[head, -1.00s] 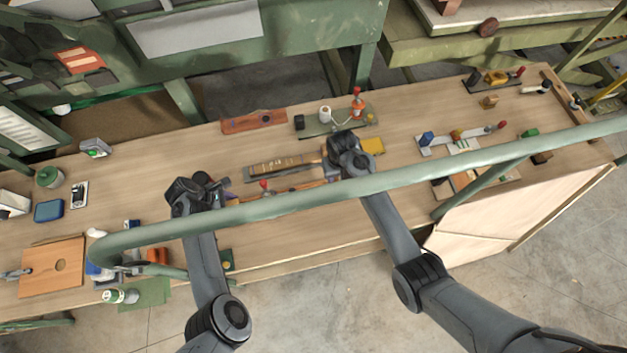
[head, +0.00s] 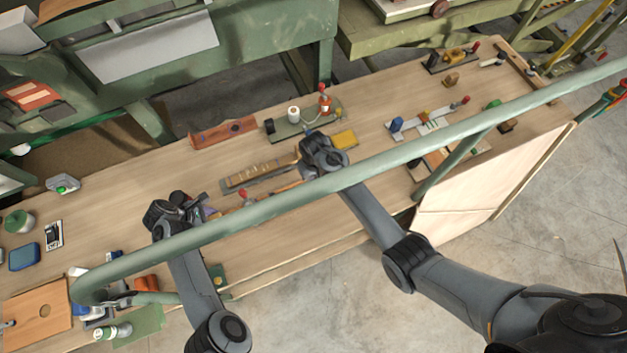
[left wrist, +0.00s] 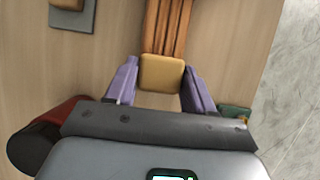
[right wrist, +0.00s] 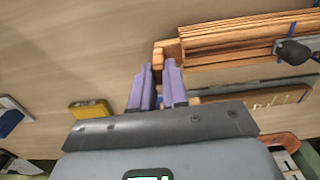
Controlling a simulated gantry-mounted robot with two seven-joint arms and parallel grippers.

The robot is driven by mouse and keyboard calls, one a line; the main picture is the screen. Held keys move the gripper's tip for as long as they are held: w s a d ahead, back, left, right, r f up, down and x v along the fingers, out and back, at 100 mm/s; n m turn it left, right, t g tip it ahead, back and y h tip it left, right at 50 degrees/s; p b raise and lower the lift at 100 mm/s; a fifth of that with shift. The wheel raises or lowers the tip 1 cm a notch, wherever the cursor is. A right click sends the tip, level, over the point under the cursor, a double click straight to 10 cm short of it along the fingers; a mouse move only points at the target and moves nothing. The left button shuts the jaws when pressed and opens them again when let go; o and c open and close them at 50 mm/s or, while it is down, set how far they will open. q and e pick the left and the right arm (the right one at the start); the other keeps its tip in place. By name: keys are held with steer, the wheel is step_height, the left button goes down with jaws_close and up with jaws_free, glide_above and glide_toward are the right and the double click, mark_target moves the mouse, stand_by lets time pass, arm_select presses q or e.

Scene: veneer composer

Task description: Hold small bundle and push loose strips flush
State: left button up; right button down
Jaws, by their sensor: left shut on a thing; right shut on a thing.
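A stack of thin brown wooden strips shows in the right wrist view (right wrist: 240,42) and the left wrist view (left wrist: 172,28). My left gripper (left wrist: 160,82) is shut on a yellow-tan block (left wrist: 162,73) at the near end of the strips. My right gripper (right wrist: 158,90) is at the stack's other end, its purple fingers close together on a small wooden end piece (right wrist: 158,74); the grip is partly hidden. In the head view, my left gripper (head: 185,210) and right gripper (head: 318,165) stand at opposite ends of the stack; a green bar partly covers it.
A slotted wooden tray (head: 262,172) lies just behind the stack. A yellow pad (head: 344,139) and a green board (head: 290,131) with a white roll lie near my right gripper. A red-knobbed clamp (head: 243,192) stands by the strips. Bare tabletop (head: 130,215) lies left of my left gripper.

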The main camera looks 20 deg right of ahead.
steer(key=shift+a, duration=0.1)
steer(key=shift+a, duration=1.7)
steer(key=c, duration=1.1)
jaws_free()
steer(key=shift+o, duration=0.2)
steer(key=shift+d, duration=0.1)
steer(key=shift+r, duration=0.1)
step_height(320, 180, up, 12)
